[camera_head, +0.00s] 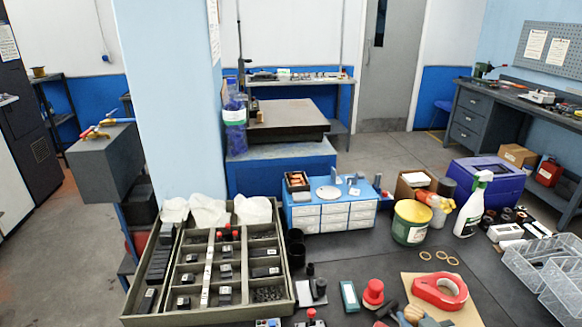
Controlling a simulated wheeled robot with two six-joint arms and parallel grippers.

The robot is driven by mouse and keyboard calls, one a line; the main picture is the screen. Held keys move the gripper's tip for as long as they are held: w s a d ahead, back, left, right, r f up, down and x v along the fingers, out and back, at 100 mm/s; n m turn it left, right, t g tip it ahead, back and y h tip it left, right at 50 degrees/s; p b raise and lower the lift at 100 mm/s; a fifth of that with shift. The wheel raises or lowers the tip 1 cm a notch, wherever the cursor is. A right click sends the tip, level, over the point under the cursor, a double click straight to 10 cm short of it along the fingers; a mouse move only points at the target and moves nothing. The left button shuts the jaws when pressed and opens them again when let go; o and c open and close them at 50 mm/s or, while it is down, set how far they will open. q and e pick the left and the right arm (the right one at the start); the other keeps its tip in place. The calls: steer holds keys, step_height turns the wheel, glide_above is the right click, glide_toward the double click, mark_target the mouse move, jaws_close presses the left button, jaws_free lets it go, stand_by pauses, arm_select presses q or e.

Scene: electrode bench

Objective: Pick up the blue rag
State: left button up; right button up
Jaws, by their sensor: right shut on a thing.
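A small blue patch (433,322) at the bottom edge, right of centre, looks like the blue rag; most of it is cut off by the frame. My right gripper (447,323) shows only as a dark sliver at the bottom edge beside this patch. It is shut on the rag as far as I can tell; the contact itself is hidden. My left gripper is not in the picture.
A red-capped item (373,293), a yellow-green tub (411,223), a spray bottle (473,207) and clear bins (548,270) stand around. A compartment tray (287,309) fills the left.

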steer(key=w+a+r, duration=0.5)
steer(key=a+r, duration=0.3)
steer(key=a, duration=0.2)
steer(key=shift+w+r, duration=0.15)
steer(key=shift+w, duration=0.25)
